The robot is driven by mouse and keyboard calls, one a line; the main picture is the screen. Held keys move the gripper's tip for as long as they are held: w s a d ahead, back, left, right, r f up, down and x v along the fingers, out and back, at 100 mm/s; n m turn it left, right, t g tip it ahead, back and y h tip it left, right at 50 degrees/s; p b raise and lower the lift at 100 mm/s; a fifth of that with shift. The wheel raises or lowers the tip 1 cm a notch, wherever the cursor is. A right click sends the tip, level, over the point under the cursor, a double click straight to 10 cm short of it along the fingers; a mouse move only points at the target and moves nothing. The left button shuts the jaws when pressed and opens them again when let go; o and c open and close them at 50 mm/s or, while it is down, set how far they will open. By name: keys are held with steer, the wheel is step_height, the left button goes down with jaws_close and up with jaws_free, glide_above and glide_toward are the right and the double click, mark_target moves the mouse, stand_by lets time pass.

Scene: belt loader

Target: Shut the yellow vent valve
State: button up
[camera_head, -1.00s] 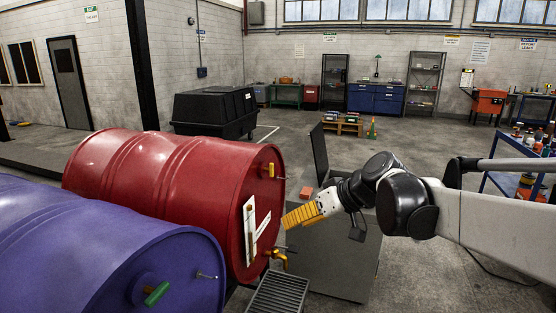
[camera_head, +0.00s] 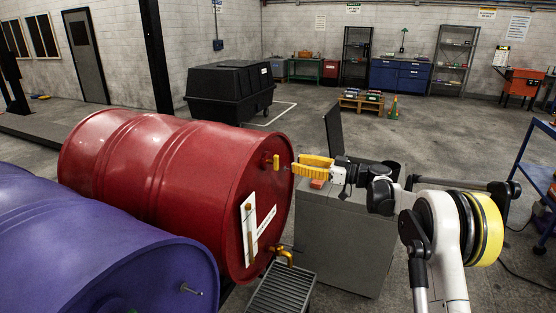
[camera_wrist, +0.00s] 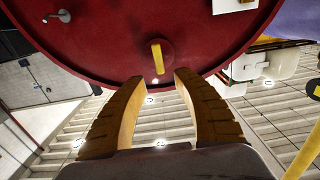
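The red drum (camera_head: 160,185) lies on its side with its round end facing my arm. The yellow vent valve handle (camera_head: 276,162) sits near the top of that end; it also shows in the wrist view (camera_wrist: 157,62), on a round red boss. My gripper (camera_head: 296,168) is at about the handle's height, a little in front of the drum end. In the wrist view its two yellow fingers (camera_wrist: 153,85) are apart, with nothing between them. The handle lies just beyond the fingertips, lined up with the gap, and appears not to be touched.
A yellow tap (camera_head: 284,255) juts from the drum's lower end above a grated tray (camera_head: 280,292). A white gauge strip (camera_head: 249,235) is on the drum face. A purple drum (camera_head: 110,260) lies at the front left. A grey cabinet (camera_head: 345,245) stands below my arm.

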mark_target(278, 159)
steer(key=b+x, duration=0.1)
steer(key=x, duration=0.7)
steer(key=shift+w+a+b, duration=0.1)
steer(key=shift+a+b, duration=0.1)
steer(key=shift+b, duration=0.2)
jaws_close()
